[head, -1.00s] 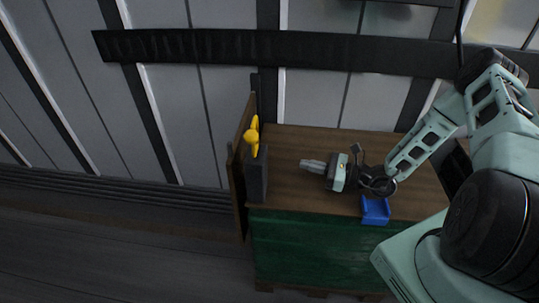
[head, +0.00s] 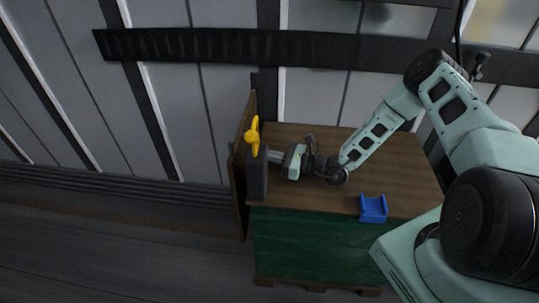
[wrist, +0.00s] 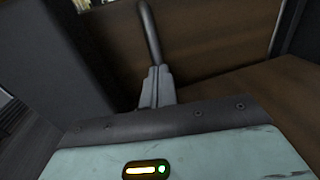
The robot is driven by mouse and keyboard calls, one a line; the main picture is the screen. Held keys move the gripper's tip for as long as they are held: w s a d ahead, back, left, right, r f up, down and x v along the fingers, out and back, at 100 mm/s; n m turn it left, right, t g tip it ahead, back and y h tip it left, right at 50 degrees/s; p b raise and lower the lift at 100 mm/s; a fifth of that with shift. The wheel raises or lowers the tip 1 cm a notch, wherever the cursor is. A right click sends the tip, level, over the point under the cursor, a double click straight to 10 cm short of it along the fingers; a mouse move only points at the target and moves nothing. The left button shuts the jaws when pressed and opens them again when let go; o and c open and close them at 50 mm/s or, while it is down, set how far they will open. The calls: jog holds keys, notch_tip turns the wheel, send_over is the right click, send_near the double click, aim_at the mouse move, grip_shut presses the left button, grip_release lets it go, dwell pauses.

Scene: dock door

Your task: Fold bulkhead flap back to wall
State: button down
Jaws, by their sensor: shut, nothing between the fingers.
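What looks like the bulkhead flap is a brown wooden panel (head: 241,150), standing upright at the left end of the wood-topped crate. It also shows in the wrist view (wrist: 215,35). My gripper (head: 270,157) is shut and empty, low over the crate top, pointing left. Its tips are close to the right side of a dark grey block (head: 257,178) beside the panel. In the wrist view, a bent grey bar (wrist: 149,30) rises just beyond the shut fingers (wrist: 158,88). I cannot tell whether they touch it.
A yellow handle (head: 252,138) sits at the grey block's top. A blue cradle (head: 373,209) lies on the front right of the wood top (head: 330,207). The crate's front is green (head: 320,245). A ribbed wall with a dark rail (head: 200,46) stands behind. The left floor (head: 110,250) is clear.

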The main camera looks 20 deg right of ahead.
aim_at(244, 154)
jog(key=a, duration=0.3)
jog(key=shift+w+a+p, duration=0.15)
jog(key=shift+w+p, duration=0.25)
